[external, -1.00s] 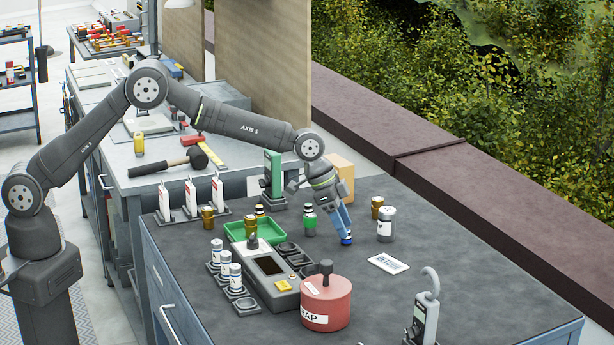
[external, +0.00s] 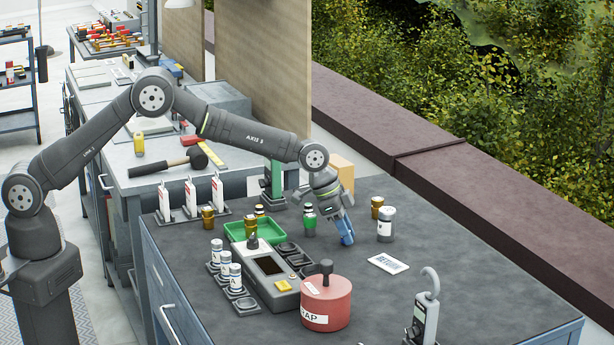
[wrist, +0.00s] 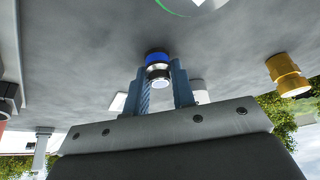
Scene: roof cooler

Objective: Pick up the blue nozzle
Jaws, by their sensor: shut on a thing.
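The blue nozzle (wrist: 158,60) shows in the wrist view with a blue band, a dark ring and a pale round face. It stands on the dark grey bench top between the two fingers of my gripper (wrist: 161,75). In the external view my gripper (external: 347,239) points down and slightly tilted at the bench, its blue fingertips low over the surface. The fingers are shut on the nozzle and largely hide it there.
A white-and-grey vial (external: 385,225) and a brass piece (external: 377,204) stand to the right. The RETURN card (external: 389,263), red scrap pot (external: 326,303) and green tray (external: 234,234) are nearby.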

